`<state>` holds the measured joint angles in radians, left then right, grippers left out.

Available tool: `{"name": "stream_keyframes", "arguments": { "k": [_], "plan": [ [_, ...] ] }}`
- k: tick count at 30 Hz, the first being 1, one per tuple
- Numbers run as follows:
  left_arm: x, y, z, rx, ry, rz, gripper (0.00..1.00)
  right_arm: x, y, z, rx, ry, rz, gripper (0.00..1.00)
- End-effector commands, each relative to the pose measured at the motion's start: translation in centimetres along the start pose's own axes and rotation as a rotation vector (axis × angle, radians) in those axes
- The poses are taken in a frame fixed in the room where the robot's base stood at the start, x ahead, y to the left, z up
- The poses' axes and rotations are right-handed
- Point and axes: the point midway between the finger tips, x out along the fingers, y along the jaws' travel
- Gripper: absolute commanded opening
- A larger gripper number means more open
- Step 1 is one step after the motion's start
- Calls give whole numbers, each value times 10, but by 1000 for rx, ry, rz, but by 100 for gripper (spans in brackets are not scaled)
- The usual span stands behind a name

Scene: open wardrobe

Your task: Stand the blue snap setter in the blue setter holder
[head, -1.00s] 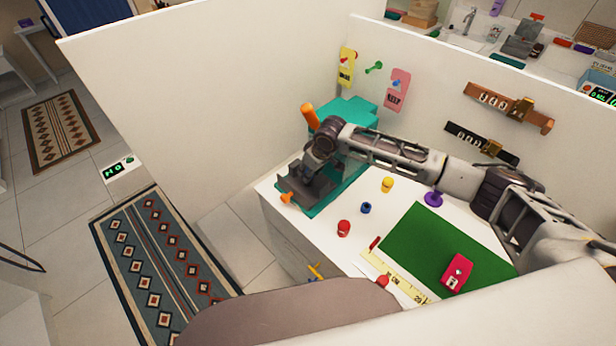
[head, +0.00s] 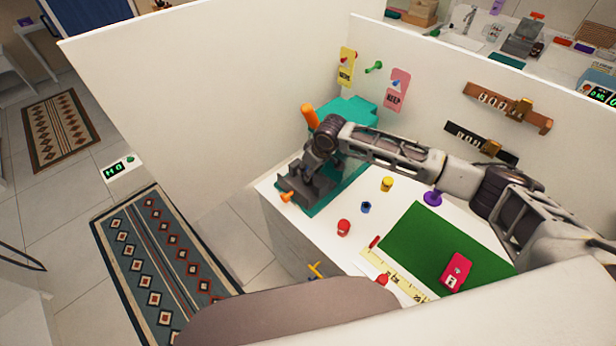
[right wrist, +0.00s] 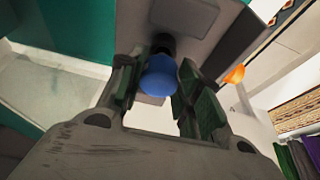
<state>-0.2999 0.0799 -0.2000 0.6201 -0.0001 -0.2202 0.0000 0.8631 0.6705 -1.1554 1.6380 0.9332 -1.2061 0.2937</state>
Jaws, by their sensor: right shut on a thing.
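My right gripper (head: 303,188) is at the front left of the white worktop, at the base of the teal press. In the right wrist view, the gripper's fingers (right wrist: 158,95) are on both sides of a rounded blue knob, the blue snap setter (right wrist: 158,78), and hold it. A dark part shows just beyond the knob; the setter's tip is hidden. In the head view the gripper hides the setter. A small blue cup with a dark opening, seemingly the blue setter holder (head: 366,207), stands empty on the worktop, to the right of the gripper. My left gripper is out of view.
The teal press (head: 345,112) with an orange handle (head: 308,115) stands behind the gripper. A yellow piece (head: 386,184), a red piece (head: 344,227) and a purple piece (head: 432,198) stand around the blue cup. A green mat (head: 430,240) lies to the right, and white walls enclose the back.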

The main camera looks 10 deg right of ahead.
Motion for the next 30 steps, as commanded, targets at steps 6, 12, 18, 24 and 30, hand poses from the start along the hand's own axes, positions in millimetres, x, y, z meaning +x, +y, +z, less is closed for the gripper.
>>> {"name": "stream_keyframes", "arguments": {
  "k": [6, 12, 18, 24, 30],
  "plan": [
    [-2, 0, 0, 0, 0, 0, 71, -3, 0, -1, 0, 1, 0, 6],
    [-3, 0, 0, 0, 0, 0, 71, -6, 0, -2, 0, 1, 0, 6],
    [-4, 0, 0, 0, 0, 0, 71, -8, 0, -3, 0, 1, 0, 6],
    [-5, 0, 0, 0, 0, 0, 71, -10, 0, -4, 0, 1, 0, 6],
    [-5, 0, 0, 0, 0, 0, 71, -10, 0, -4, 0, 1, 0, 6]
  ]
}}
